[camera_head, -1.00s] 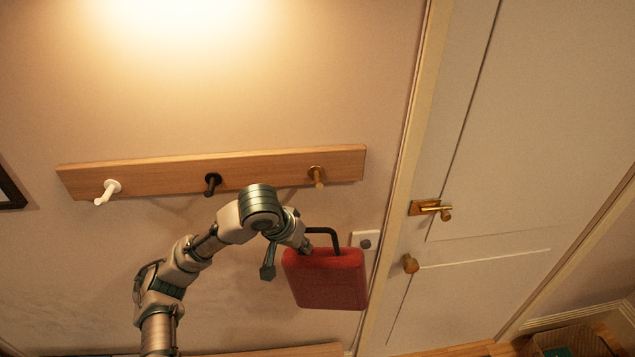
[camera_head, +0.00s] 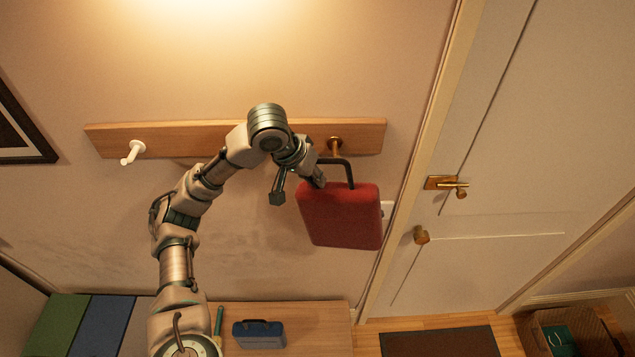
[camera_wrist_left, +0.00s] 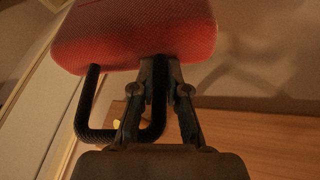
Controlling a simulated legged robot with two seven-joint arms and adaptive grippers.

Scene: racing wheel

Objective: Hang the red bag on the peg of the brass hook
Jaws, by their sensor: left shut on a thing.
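The red bag (camera_head: 342,215) hangs upright with its black handle (camera_head: 348,168) on top. My left gripper (camera_head: 318,182) is shut on the left side of the handle, close to the bag's top; the wrist view shows the fingers (camera_wrist_left: 160,75) there and the black handle loop (camera_wrist_left: 85,115). The brass hook (camera_head: 335,146) is at the right end of the wooden rail. In the head view the handle's top bar overlaps the lower end of its peg; I cannot tell their depth gap. A small brass-coloured patch (camera_wrist_left: 117,130) shows through the loop in the wrist view.
The wooden rail (camera_head: 185,138) also carries a white hook (camera_head: 133,152) at left; its middle is behind my arm. A door (camera_head: 500,150) stands at right. A blue case (camera_head: 259,334) rests on a bench below.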

